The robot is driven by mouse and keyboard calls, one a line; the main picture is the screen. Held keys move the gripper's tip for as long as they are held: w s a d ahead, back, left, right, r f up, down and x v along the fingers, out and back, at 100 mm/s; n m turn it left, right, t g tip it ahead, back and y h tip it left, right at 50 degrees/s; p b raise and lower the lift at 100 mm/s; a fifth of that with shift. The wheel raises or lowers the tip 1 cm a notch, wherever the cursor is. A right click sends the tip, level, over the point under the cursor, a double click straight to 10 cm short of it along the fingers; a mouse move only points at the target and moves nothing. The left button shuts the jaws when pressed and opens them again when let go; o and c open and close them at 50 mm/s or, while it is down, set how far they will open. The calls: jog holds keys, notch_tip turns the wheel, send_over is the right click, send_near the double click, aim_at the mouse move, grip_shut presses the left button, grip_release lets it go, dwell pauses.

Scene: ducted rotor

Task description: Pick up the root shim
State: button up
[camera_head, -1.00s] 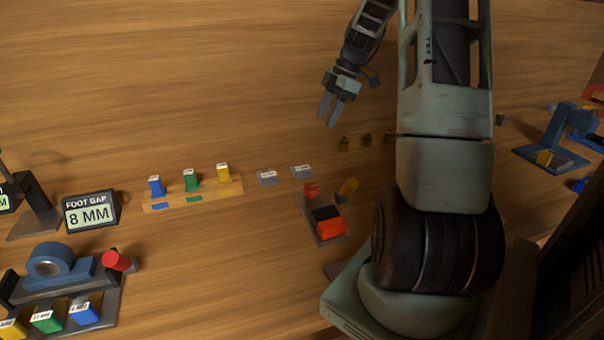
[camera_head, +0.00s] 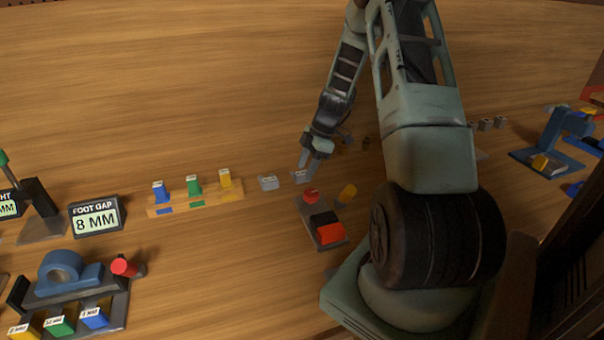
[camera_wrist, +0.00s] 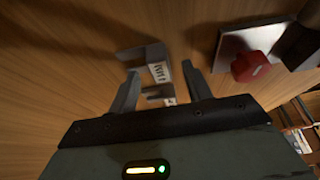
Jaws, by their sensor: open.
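Two small grey pieces with white labels lie on the wooden table, a left one (camera_head: 268,183) and a right one (camera_head: 299,177). The labels are too small to read, so I cannot tell which is the root shim. My gripper (camera_head: 307,163) is at the right piece, fingers pointing down. In the wrist view my gripper (camera_wrist: 160,77) is open, with a grey labelled piece (camera_wrist: 153,52) showing between and just beyond its fingertips. I cannot tell whether the fingers touch it.
A wooden rack (camera_head: 216,195) holds blue, green and yellow pieces to the left. The table behind is clear.

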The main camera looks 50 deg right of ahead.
jog(key=shift+x, duration=0.9)
jog(key=shift+c, duration=0.3)
jog(key=c, duration=1)
